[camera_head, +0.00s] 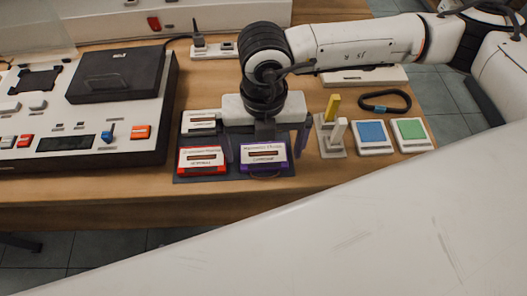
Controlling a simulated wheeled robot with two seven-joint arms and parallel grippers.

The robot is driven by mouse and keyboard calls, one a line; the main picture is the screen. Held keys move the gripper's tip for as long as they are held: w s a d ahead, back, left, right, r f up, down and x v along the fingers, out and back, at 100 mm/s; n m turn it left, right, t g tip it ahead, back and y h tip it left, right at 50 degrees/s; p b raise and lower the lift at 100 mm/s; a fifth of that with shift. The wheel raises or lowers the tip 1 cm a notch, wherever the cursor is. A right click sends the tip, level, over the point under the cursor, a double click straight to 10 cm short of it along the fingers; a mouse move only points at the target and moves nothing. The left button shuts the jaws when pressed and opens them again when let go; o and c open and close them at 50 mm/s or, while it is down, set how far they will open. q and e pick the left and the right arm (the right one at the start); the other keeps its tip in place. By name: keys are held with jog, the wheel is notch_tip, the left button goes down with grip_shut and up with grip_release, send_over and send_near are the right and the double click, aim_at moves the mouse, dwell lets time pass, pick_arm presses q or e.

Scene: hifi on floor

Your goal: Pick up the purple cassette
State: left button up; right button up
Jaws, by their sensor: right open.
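The purple cassette (263,157) lies on a dark mat (208,178) on the wooden table, with a white label facing up. My right gripper (265,148) points down over it, its fingers open, one to the left and one to the right of the cassette. I cannot tell whether the fingers touch it. A red cassette (201,160) lies to its left, and a black cassette (201,123) lies behind the red one. The gripper body hides the back part of the mat. My left gripper is not in view.
A large hi-fi deck (90,125) stands on the left. A large white surface covers the lower right.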

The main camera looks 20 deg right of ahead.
jog(key=shift+f, duration=0.2)
jog(key=c, duration=1.2)
jog(key=shift+o, duration=0.2)
